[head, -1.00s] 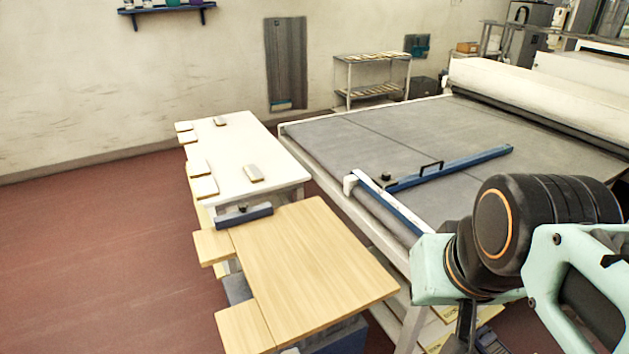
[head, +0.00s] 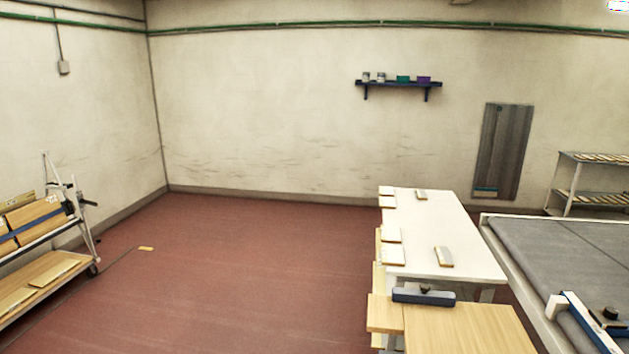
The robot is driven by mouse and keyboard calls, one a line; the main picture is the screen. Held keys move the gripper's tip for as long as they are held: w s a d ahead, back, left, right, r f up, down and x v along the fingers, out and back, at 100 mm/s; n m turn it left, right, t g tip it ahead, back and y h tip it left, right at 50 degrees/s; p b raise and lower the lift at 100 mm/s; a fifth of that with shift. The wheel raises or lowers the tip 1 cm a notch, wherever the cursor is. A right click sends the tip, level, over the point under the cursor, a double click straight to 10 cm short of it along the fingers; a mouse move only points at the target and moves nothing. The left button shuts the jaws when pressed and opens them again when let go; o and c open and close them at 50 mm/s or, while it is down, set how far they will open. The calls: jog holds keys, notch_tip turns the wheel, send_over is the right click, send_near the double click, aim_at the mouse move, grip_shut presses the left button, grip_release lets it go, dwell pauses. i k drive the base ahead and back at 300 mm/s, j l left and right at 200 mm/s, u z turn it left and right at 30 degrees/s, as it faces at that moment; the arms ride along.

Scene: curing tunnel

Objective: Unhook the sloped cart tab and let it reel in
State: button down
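The sloped cart (head: 93,232) stands at the left edge of the head view, partly cut off by the frame. Wooden boards (head: 38,220) lean on its tilted upper part, with a blue strap (head: 42,228) across them. Small dark and pale fittings (head: 66,207) sit at the strap's right end, near the cart's upright. They are too small to tell which is the tab or how it is hooked. My gripper is not in view.
Red floor (head: 250,270) is open between the cart and the white table (head: 445,230). A thin dark line runs over the floor beside the cart towards a small yellowish piece (head: 146,248). The wooden table (head: 465,330) and grey-topped bench (head: 570,260) stand right.

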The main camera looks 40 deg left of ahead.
aim_at(68, 206)
jog(key=u, duration=2.5)
jog(key=j+u, duration=0.1)
jog(key=i+j, duration=0.2)
jog(key=j, duration=0.2)
jog(key=i+j, duration=0.15)
jog(key=j, duration=0.25)
jog(key=i+j+z, duration=0.25)
jog(key=i+j, duration=0.4)
jog(key=i+z, duration=0.35)
jog(key=i, duration=0.2)
jog(key=i+j+z, duration=0.2)
jog(key=i+z, duration=0.15)
jog(key=i, duration=0.15)
jog(key=i+z, duration=0.35)
jog(key=i, duration=0.75)
jog(key=i+u, duration=0.3)
jog(key=i, duration=0.25)
jog(key=i+u, duration=0.35)
jog(key=i, duration=0.15)
